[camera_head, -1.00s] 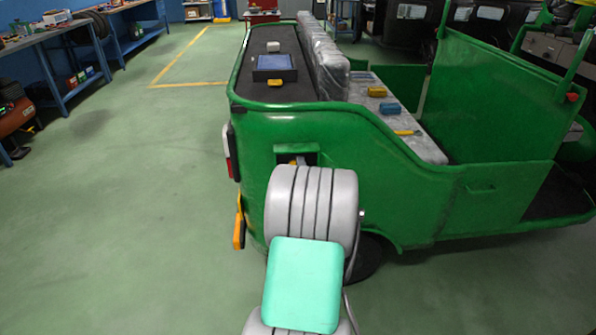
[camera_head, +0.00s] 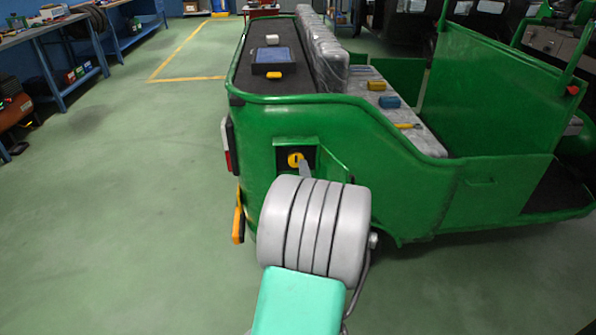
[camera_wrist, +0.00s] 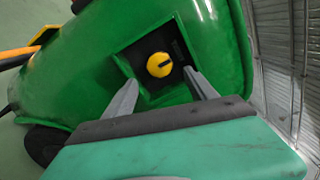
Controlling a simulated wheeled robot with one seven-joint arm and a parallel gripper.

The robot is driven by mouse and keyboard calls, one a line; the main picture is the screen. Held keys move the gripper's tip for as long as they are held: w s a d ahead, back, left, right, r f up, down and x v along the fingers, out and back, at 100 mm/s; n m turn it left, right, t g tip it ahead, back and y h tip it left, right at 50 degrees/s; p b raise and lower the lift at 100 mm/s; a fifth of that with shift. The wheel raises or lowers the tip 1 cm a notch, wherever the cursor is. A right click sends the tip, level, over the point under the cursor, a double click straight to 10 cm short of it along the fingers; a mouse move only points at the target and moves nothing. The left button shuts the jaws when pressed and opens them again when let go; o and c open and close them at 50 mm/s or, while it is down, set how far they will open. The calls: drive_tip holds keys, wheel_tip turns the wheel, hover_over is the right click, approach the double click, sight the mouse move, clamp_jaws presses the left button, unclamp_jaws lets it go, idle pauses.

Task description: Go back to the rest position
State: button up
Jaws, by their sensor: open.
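My gripper (camera_wrist: 160,95) is open in the wrist view, its two grey fingers spread apart with nothing between them. Past the fingertips is a yellow round cap with a dark slot (camera_wrist: 160,65), set in a dark square recess in the green rickshaw body (camera_wrist: 85,75). In the head view the yellow cap (camera_head: 295,160) shows in the recess on the rear of the green rickshaw (camera_head: 420,185). A small grey part of my gripper (camera_head: 305,170) shows just in front of it; my arm hides the rest.
A yellow-orange handle (camera_head: 238,224) hangs low at the rickshaw's rear left. Blue workbenches (camera_head: 55,60) line the left wall. The green floor (camera_head: 130,200) on the left is open.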

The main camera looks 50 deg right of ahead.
drive_tip(key=shift+s+a, duration=0.2)
drive_tip(key=shift+a, duration=0.05)
